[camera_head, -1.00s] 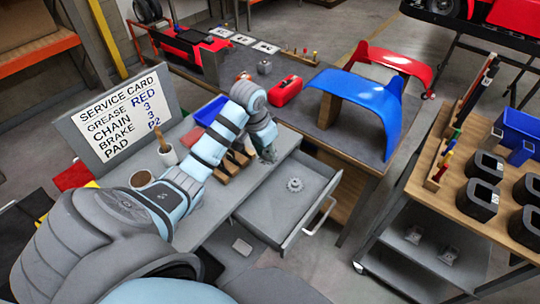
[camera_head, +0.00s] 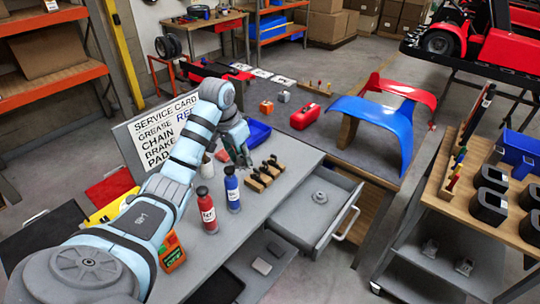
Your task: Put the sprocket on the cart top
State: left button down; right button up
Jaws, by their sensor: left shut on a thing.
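A round grey sprocket (camera_head: 319,197) lies in the open drawer (camera_head: 298,222) of the grey cart. The grey cart top (camera_head: 262,208) is left of the drawer and carries several items. My left gripper (camera_head: 243,160) is over the far part of this top, behind the wooden block and away from the drawer. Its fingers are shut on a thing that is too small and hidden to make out. My right gripper is not in view.
On the grey top stand a red bottle (camera_head: 207,209), a blue bottle (camera_head: 232,189), an orange device (camera_head: 171,251), a slotted wooden block (camera_head: 265,176) and a service card sign (camera_head: 158,133). A wood-topped cart (camera_head: 462,205) stands right. A bench with fenders (camera_head: 378,119) is behind.

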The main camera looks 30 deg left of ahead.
aim_at(292, 160)
jog(key=u, duration=0.8)
jog(key=i, duration=0.8)
jog(key=z, duration=1.15)
